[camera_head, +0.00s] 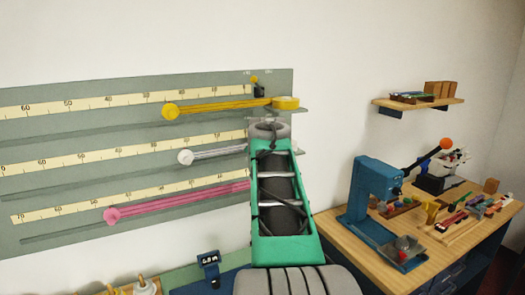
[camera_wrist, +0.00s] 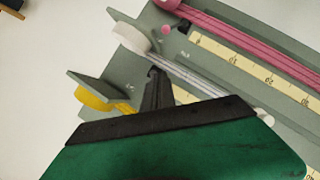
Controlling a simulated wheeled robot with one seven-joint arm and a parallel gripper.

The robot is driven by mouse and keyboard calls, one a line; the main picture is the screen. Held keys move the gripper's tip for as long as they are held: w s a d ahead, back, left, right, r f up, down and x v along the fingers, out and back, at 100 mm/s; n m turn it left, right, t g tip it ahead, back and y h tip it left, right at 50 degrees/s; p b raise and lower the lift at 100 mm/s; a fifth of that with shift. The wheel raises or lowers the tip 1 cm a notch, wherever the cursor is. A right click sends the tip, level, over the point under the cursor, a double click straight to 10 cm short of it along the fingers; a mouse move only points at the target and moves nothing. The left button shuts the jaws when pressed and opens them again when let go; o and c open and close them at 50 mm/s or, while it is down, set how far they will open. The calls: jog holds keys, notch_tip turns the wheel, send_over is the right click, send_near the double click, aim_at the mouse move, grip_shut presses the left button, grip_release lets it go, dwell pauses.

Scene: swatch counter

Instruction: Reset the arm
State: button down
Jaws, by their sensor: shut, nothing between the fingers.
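My gripper (camera_wrist: 155,76) shows in the wrist view as dark fingers, closed together with nothing between them. The fingertips are near the white roll (camera_wrist: 130,38) and its white strip (camera_wrist: 185,75); I cannot tell whether they touch. In the head view my green arm stretches toward the grey wall board and hides the gripper and part of the board's right end.
The grey board (camera_head: 130,125) carries ruler scales and strips with a yellow knob (camera_head: 170,111), a white knob (camera_head: 185,157) and a pink knob (camera_head: 111,215). A yellow roll (camera_head: 285,102) sits at its right end. A blue press (camera_head: 374,190) stands on the right-hand bench under a shelf (camera_head: 420,103).

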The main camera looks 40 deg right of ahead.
dwell(0.4)
jog(key=s+a+f+m+g+y, duration=0.2)
jog(key=s+a+f+m, duration=0.15)
jog(key=f, duration=0.45)
jog(key=s+a+f+m+g+y, duration=0.2)
jog(key=s+a+f, duration=0.2)
jog(key=f, duration=0.4)
jog(key=s+a+f+m+g+y, duration=0.2)
jog(key=s+a+f+m, duration=0.15)
jog(key=f, duration=0.45)
jog(key=s+a+f+n+g+y, duration=0.15)
jog(key=s+a+f, duration=0.25)
jog(key=a, duration=0.7)
jog(key=s+a+f+n+y, duration=0.1)
jog(key=s+a+f+n, duration=0.25)
jog(key=a, duration=0.65)
jog(key=w+a+r+n+t, duration=0.1)
jog(key=a+r+n, duration=0.1)
jog(key=a, duration=0.7)
jog(key=shift+w+a+r+n, duration=0.35)
jog(key=shift+w+r+n, duration=0.05)
jog(key=shift+n, duration=0.3)
